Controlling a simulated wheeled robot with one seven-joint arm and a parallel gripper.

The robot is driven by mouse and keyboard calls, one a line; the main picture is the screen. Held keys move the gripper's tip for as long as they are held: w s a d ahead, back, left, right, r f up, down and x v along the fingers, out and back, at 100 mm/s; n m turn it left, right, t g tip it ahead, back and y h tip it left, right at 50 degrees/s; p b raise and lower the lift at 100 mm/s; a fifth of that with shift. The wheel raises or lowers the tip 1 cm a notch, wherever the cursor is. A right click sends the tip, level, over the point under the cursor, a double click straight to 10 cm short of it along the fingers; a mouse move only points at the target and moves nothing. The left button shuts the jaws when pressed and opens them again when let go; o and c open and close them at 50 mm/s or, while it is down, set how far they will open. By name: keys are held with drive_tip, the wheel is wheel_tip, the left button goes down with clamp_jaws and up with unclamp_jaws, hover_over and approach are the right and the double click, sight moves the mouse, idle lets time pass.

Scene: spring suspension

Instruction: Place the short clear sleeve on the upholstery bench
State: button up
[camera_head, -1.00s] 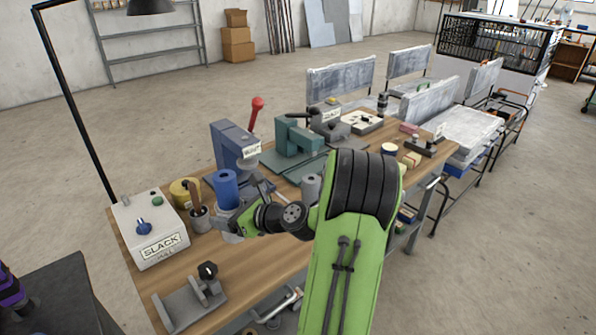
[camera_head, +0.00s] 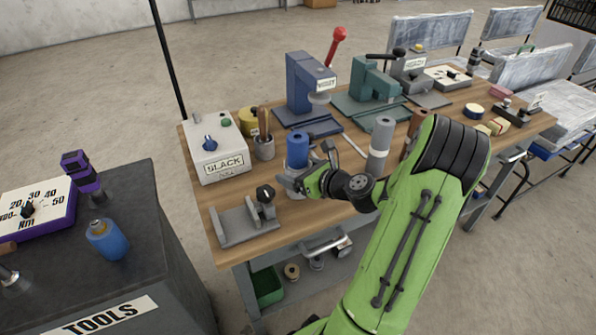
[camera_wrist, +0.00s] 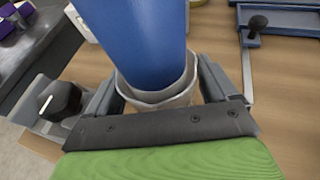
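The clear sleeve (camera_wrist: 160,97) looks like a short, pale translucent ring around the lower part of an upright blue cylinder (camera_wrist: 145,42). In the head view the blue cylinder (camera_head: 297,148) stands on the near left part of the wooden bench (camera_head: 262,246). My gripper (camera_head: 300,184) is low at the cylinder's foot. In the wrist view its fingers lie on both sides of the sleeve, very close to it. I cannot tell whether they press on it. The upholstery bench is not labelled; the wooden workbench may be it.
A SLACK box (camera_head: 212,152), a cup with a wooden handle (camera_head: 264,147) and a grey bracket with a black knob (camera_head: 246,222) stand close around. A grey cylinder (camera_head: 379,147) is to the right. A dark tool cart (camera_head: 140,240) stands left of the bench.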

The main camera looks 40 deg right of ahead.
drive_tip(key=shift+o, duration=0.9)
drive_tip(key=shift+r, duration=0.2)
drive_tip(key=p+v, duration=0.3)
drive_tip(key=v, duration=0.9)
drive_tip(key=w+a+n+g+y, duration=0.25)
drive_tip(key=a+n+g, duration=0.55)
drive_tip(key=a+n, duration=0.95)
drive_tip(key=s+a+r+n+h, duration=0.1)
drive_tip(key=s+a+r+n, duration=0.3)
drive_tip(key=n, duration=0.5)
drive_tip(key=s+a+r+n+h, duration=0.2)
drive_tip(key=s+a+r+n, duration=0.2)
drive_tip(key=s+n, duration=0.3)
drive_tip(key=shift+s+r+n, duration=0.4)
drive_tip(key=shift+r+n, duration=0.3)
drive_tip(key=shift+n, duration=0.35)
wheel_tip(320, 180, up, 12)
drive_tip(key=p, duration=1.1)
drive_tip(key=shift+p, duration=0.4)
